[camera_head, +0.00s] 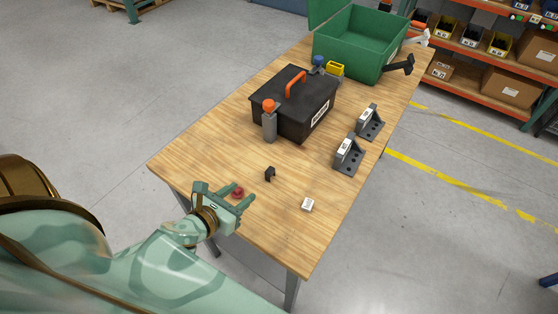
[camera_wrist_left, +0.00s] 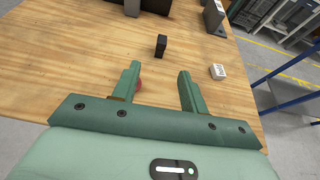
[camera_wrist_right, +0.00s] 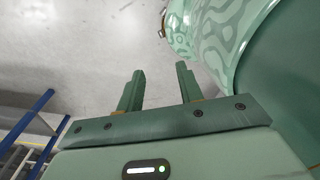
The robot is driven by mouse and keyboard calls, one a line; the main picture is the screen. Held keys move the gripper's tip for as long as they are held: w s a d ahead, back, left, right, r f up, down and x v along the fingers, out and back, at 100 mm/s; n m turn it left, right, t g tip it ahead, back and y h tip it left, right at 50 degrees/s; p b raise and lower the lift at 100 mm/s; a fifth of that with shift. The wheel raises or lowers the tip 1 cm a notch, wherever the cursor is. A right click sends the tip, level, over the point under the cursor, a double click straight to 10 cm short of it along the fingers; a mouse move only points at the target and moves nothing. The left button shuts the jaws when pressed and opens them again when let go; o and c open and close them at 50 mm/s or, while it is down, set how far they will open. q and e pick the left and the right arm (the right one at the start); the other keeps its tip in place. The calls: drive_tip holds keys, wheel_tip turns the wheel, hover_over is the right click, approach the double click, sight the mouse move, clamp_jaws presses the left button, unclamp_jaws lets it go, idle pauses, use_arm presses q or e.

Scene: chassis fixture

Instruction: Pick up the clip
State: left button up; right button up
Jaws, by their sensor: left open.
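A small black clip (camera_head: 269,174) stands on the wooden table near its front part. It also shows in the left wrist view (camera_wrist_left: 161,45), ahead of the fingertips and roughly between their lines. My left gripper (camera_head: 243,191) is open and empty, short of the clip and apart from it, at the table's near left edge. In the left wrist view its two fingers (camera_wrist_left: 159,70) are spread. A small red object (camera_head: 237,192) shows between the fingers and is partly hidden by the left finger in the wrist view. My right gripper (camera_wrist_right: 160,70) is open and empty over grey floor.
A small white block (camera_head: 307,204) lies to the right of the clip. A black toolbox (camera_head: 284,118) with an orange handle, an orange-topped grey bottle (camera_head: 269,127) and two grey brackets (camera_head: 348,157) stand further back. A green bin (camera_head: 345,55) is at the far end.

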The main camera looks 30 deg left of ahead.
sight(269, 171)
use_arm(q)
drive_tip(key=b+x, duration=0.1)
drive_tip(key=x, duration=0.9)
drive_tip(key=shift+w, duration=0.2)
drive_tip(key=shift+w+d+f, duration=0.1)
drive_tip(key=shift+w, duration=0.35)
drive_tip(key=x, duration=0.2)
drive_tip(key=b+x, duration=0.1)
drive_tip(key=x, duration=0.2)
drive_tip(key=shift+d+r, duration=0.1)
drive_tip(key=shift+r, duration=0.25)
drive_tip(key=shift+c, duration=0.6)
clamp_jaws()
use_arm(e)
drive_tip(key=shift+s+d+f, duration=0.1)
drive_tip(key=shift+s+f, duration=0.2)
drive_tip(key=shift+f, duration=0.25)
drive_tip(key=shift+s+d+f, duration=0.1)
drive_tip(key=shift+s+f, duration=0.2)
drive_tip(key=shift+f, duration=0.25)
